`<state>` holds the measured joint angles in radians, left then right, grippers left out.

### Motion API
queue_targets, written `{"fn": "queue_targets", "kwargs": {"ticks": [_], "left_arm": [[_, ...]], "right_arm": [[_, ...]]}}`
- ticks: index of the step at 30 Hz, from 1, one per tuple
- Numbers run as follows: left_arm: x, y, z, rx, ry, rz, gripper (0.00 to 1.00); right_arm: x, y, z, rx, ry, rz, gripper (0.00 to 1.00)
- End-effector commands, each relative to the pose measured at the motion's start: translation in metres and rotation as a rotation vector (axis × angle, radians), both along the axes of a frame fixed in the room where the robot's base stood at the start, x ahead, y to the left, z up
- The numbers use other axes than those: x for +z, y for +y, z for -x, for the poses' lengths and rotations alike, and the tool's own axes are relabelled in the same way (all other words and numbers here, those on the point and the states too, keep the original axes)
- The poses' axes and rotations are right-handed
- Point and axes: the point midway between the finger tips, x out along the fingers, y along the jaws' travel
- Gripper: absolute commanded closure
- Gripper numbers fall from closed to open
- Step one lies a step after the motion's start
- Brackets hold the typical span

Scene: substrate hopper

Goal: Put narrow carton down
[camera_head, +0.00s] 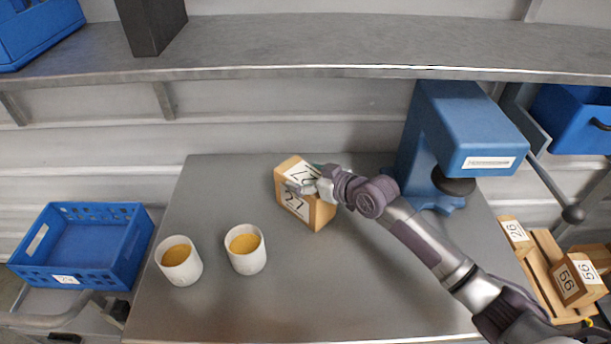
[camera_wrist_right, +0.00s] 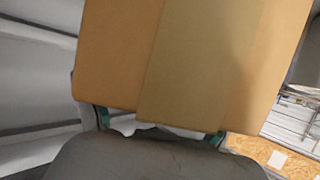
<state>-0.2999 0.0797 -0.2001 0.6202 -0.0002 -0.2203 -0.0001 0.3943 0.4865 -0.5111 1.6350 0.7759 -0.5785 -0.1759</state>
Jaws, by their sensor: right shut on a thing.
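The narrow carton (camera_head: 322,212) is a brown box with white labels, one reading 27. It is at the back middle of the grey table (camera_head: 330,290) in the head view. My right gripper (camera_head: 308,184) is shut on it near its top. In the right wrist view the carton (camera_wrist_right: 190,60) fills the upper middle, and the gripper's fingertips are mostly hidden behind it. Whether the carton's underside touches the table I cannot tell. My left gripper is not in view.
Two white cups (camera_head: 246,262) (camera_head: 181,270) with yellow-brown contents stand front left on the table. A blue machine (camera_head: 424,130) stands back right. A blue crate (camera_head: 135,255) is at left. Numbered cartons (camera_head: 570,285) lie at right. A metal shelf (camera_head: 300,50) spans above. The front middle is clear.

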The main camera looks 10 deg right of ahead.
Motion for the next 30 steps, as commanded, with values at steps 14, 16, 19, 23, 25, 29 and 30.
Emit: {"fn": "queue_targets", "kwargs": {"ticks": [14,16,19,23,25,29,30], "left_arm": [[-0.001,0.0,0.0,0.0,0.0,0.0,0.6],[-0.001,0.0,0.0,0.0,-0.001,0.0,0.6],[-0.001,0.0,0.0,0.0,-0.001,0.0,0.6],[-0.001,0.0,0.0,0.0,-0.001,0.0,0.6],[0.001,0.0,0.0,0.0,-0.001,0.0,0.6],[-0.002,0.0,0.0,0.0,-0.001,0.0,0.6],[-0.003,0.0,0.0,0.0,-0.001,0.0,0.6]], "right_arm": [[-0.004,0.0,0.0,0.0,-0.001,0.0,0.02],[-0.004,0.0,0.0,0.0,-0.001,0.0,0.0],[-0.004,0.0,0.0,0.0,-0.001,0.0,0.0],[-0.004,0.0,0.0,0.0,-0.001,0.0,0.0],[-0.002,0.0,0.0,0.0,-0.001,0.0,0.0],[0.001,-0.007,0.008,-0.001,-0.003,0.002,0.0],[0.003,-0.01,0.013,0.0,-0.003,0.002,0.0]]}}
